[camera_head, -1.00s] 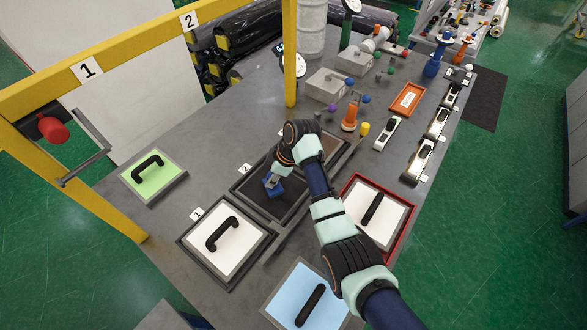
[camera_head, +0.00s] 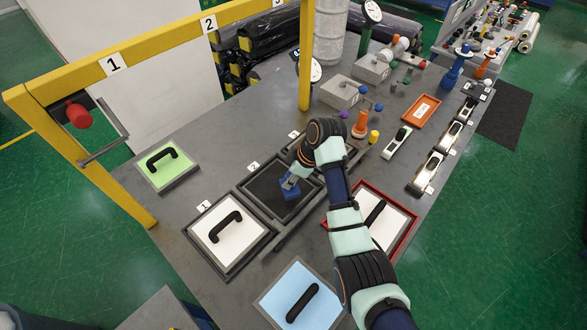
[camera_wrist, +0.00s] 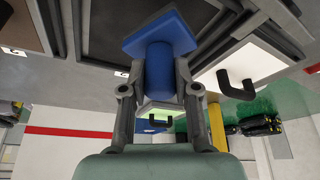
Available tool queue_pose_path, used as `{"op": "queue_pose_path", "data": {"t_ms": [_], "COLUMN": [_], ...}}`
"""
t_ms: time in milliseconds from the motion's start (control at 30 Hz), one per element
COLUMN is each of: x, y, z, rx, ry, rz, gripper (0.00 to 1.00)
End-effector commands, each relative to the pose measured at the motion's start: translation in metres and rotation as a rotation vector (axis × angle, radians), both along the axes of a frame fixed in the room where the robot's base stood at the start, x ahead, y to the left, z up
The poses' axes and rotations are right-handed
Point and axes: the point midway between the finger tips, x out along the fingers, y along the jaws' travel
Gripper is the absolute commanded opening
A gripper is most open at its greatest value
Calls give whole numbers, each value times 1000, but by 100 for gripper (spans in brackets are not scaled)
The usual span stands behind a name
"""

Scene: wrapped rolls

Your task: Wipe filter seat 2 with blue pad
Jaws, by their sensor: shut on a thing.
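Filter seat 2 is a dark square recess with a grey frame (camera_head: 262,208), beside the label 2 in the head view. The blue pad (camera_head: 291,187) is over the dark surface of seat 2, right of its middle. My gripper (camera_head: 296,174) is shut on the blue pad's handle from above. In the wrist view, my gripper's fingers (camera_wrist: 160,92) clasp the round blue handle, with the flat blue pad (camera_wrist: 145,32) beyond it. I cannot tell whether the pad touches the seat. My arm hides part of the seat's right side.
Seat 1 with a white handled panel (camera_head: 230,240) lies at front left. A red tray with a white panel (camera_head: 405,222) is to the right. A light blue panel (camera_head: 275,300) lies in front, a green panel (camera_head: 165,170) at left. A yellow frame (camera_head: 305,60) stands behind.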

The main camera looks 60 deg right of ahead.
Motion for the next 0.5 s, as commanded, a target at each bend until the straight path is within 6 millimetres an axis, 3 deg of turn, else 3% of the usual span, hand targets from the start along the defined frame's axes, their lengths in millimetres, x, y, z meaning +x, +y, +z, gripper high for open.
{"op": "queue_pose_path", "data": {"t_ms": [300,500], "x": [4,4], "y": [3,4], "z": [29,37], "rx": [-2,-2], "ry": [-1,-1], "rz": [8,10], "gripper": [0,0]}}
